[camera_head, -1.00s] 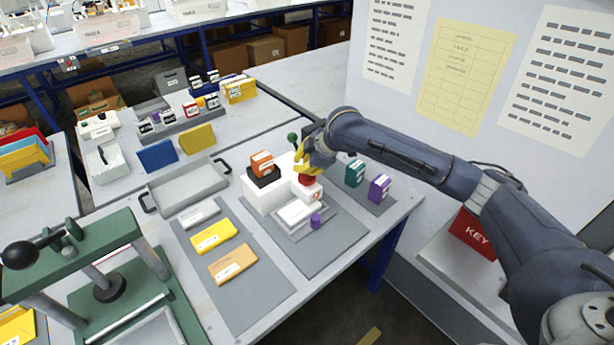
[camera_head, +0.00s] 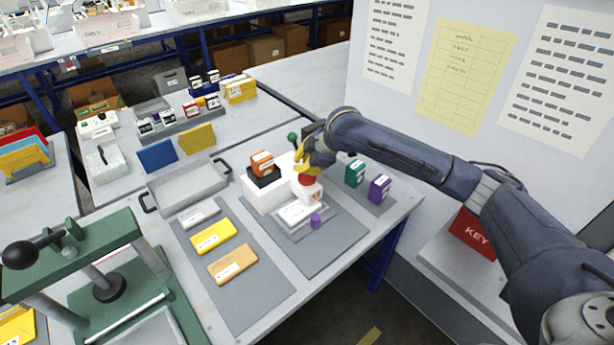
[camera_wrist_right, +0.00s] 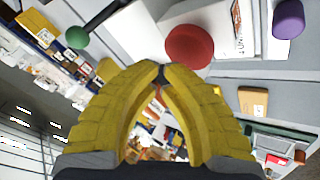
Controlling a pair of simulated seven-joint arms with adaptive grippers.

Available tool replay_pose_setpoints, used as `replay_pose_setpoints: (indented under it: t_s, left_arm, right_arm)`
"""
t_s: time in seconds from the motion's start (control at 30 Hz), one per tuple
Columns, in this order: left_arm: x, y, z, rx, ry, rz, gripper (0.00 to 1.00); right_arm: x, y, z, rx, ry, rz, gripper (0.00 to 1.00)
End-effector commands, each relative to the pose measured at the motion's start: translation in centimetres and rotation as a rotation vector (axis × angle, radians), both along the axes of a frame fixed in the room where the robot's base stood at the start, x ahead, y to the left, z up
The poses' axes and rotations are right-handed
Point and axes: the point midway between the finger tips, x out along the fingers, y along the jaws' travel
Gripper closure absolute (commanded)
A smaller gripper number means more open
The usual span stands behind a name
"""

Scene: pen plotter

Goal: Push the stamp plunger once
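The stamp plunger is a red round knob (camera_head: 307,180) on the front of a white machine (camera_head: 262,195). It shows as a red disc (camera_wrist_right: 189,46) at the top of the right wrist view. My right gripper (camera_head: 306,172) has yellow fingers and hangs just over the red knob, partly hiding it. In the right wrist view its fingertips (camera_wrist_right: 163,73) meet, with nothing between them, close beside the red disc. I cannot tell whether they touch it. A white pad (camera_head: 297,211) lies in front of the machine below the knob. My left gripper is out of view.
A green-balled lever (camera_head: 292,136) rises behind the gripper. An orange block stamp (camera_head: 262,163) sits on the machine's left. A purple piece (camera_head: 315,221) stands by the pad; green (camera_head: 354,174) and purple (camera_head: 379,188) boxes stand to the right. A green press (camera_head: 85,255) fills the left foreground.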

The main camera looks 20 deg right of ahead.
Motion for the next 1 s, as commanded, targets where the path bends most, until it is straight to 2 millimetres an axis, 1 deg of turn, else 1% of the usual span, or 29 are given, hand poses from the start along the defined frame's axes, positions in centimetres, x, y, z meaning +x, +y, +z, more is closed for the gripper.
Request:
replay_pose_setpoints:
  t_s: [0.33, 0.63, 1.0]
  left_arm:
    - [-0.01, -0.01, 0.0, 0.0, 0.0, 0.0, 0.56]
    - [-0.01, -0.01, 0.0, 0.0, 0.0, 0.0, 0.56]
    - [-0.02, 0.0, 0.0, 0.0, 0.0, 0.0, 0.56]
  right_arm:
    - [0.0, -0.01, -0.1, 0.0, 0.0, 0.0, 1.0]
    - [-0.02, -0.02, -0.86, -0.001, 0.0, 0.0, 1.0]
    - [-0.01, -0.01, -0.88, 0.0, 0.0, 0.0, 1.0]
